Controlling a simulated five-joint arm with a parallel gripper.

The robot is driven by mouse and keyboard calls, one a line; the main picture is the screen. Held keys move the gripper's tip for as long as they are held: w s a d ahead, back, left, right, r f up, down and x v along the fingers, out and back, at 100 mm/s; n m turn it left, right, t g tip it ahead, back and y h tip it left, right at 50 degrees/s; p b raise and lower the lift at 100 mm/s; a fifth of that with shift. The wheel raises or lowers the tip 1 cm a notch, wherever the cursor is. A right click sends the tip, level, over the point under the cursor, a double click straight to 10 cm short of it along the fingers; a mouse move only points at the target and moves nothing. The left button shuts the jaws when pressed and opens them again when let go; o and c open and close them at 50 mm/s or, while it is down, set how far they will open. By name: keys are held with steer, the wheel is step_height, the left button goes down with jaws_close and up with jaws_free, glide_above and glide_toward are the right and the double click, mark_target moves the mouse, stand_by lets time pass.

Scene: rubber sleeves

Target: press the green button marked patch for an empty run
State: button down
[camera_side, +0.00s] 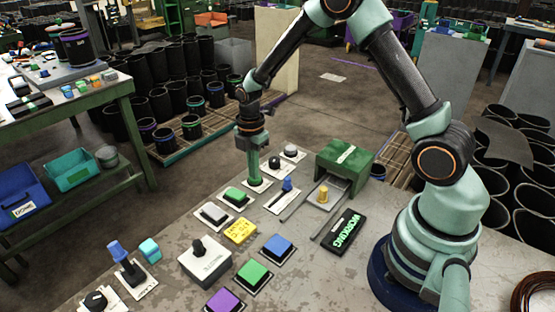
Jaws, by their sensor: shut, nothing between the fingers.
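My gripper (254,181) is shut and empty, pointing straight down over a small white plate (267,186) near the back of the bench. Its green fingertips are at or just above this plate; I cannot tell whether they touch, and they hide what is on it. One green button (235,194) sits on a white plate just left of and nearer than my fingertips. Another green button (253,273) is farther forward, beside a blue button. The lettering on the plates is too small to read, so I cannot tell which green button is marked patch.
A green housing (346,160) and a black "WORKING" sign (344,232) stand right.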

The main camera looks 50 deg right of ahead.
steer(key=shift+s+f, duration=0.2)
steer(key=shift+f, duration=0.5)
step_height(320, 180, up, 15)
steer(key=shift+w, duration=0.45)
